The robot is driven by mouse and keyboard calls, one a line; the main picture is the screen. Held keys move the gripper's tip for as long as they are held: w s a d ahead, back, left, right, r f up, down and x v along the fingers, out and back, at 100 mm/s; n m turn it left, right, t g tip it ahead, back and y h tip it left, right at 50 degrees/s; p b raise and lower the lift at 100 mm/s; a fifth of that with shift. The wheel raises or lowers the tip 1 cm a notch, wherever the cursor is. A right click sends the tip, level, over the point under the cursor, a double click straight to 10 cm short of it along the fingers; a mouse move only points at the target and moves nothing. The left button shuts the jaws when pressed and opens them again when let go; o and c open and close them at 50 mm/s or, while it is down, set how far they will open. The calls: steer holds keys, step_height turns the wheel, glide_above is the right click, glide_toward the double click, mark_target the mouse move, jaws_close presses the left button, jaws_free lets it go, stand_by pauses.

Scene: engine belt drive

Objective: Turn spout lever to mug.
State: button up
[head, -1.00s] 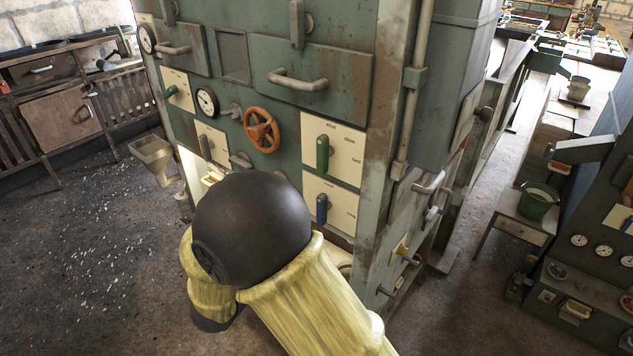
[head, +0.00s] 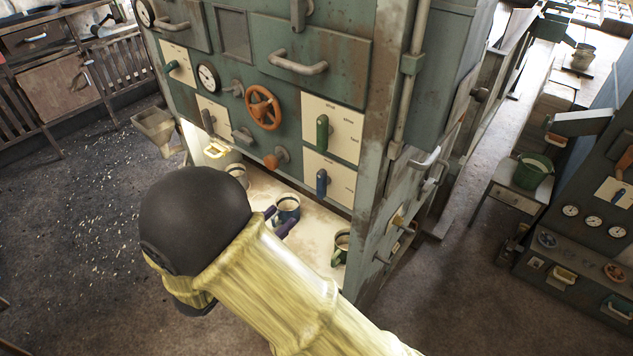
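Three mugs stand in the lit recess under the machine's front panel: a pale mug (head: 237,173) at the left, a blue mug (head: 288,205) in the middle and a green mug (head: 341,247) at the right. An orange-ended fitting (head: 276,158) juts out above the recess, over the gap between the pale and blue mugs. I cannot tell whether it is the spout lever. My gripper (head: 279,219) shows two dark purple fingers spread apart just in front of the blue mug. They look empty; my arm hides the gripper's base.
The panel above carries an orange handwheel (head: 263,107), a green lever (head: 322,132), a blue lever (head: 322,182) and a round gauge (head: 208,77). A pale hopper (head: 156,126) juts out at the left. The floor at left is open, with scattered chips.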

mark_target(319, 183)
steer(key=p+x, duration=0.2)
steer(key=x, duration=1.2)
steer(key=shift+p, duration=0.3)
jaws_close()
